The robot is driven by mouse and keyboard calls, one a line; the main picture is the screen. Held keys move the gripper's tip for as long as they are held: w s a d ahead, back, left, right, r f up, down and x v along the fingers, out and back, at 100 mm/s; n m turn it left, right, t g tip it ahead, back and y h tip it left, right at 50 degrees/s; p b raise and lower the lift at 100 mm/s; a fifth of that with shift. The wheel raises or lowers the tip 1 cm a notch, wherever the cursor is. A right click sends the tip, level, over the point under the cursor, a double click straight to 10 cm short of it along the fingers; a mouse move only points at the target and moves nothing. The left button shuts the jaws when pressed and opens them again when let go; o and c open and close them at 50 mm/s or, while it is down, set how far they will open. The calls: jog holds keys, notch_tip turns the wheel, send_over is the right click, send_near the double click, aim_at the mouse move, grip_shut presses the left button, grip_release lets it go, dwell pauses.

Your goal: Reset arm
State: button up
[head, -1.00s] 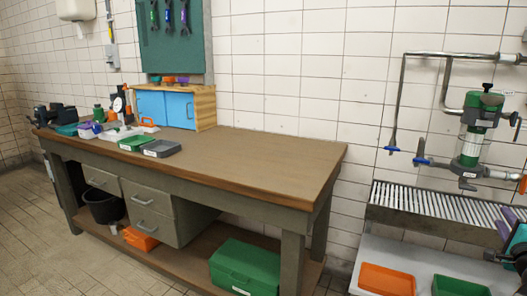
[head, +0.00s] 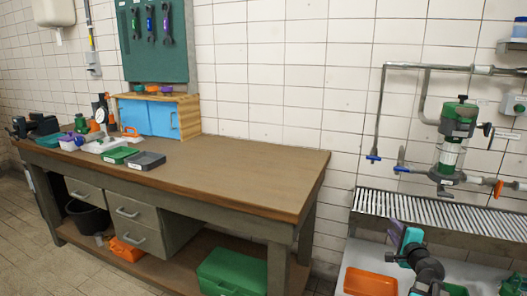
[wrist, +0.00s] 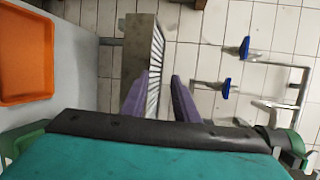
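My gripper (head: 391,228) shows at the lower right of the head view, with purple fingers and a teal body on my dark arm. It is raised in front of the slatted metal grate. In the wrist view its two purple fingers (wrist: 160,92) stand apart with nothing between them, so it is open and empty. Beyond the fingers are the grate, the tiled wall and blue-handled pipes.
An orange tray (head: 370,282) lies on the grey surface below the grate (head: 440,212); it also shows in the wrist view (wrist: 26,60). Pipes with a green-topped pump (head: 456,135) are on the wall above. The workbench (head: 230,165) at left has clear space on its right half.

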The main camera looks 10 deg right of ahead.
jog(key=w+a+f+n+g+y+p, duration=0.1)
jog(key=w+a+f+n+y+p, duration=0.15)
jog(key=a+f, duration=0.65)
jog(key=w+a+f+n+g+y+p, duration=0.2)
jog(key=w+a+f+y, duration=0.15)
jog(key=a, duration=0.85)
jog(key=s+a+f+n+g+y+p, duration=0.1)
jog(key=s+a+f+n+g+p, duration=0.2)
jog(key=a+f, duration=0.55)
jog(key=s+a+f+n+g+y+p, duration=0.15)
jog(key=s+a+f+n, duration=0.35)
jog(key=a, duration=0.7)
jog(key=s+a+f+n+g+p, duration=0.1)
jog(key=s+a+f+n+g, duration=0.1)
jog(key=s+a+f+g, duration=0.5)
jog(key=s+a+f+n+p, duration=0.15)
jog(key=s+a+f, duration=0.25)
jog(key=s, duration=0.7)
jog(key=s+d+f+n+g+h, duration=0.1)
jog(key=s+d+n+g+h, duration=0.1)
jog(key=s, duration=0.6)
jog(key=s+d+f+n+g+h, duration=0.1)
jog(key=s+d+n+g+h, duration=0.1)
jog(key=s+d+n+g, duration=0.2)
jog(key=s+d, duration=0.1)
jog(key=s, duration=0.2)
jog(key=shift+s, duration=0.4)
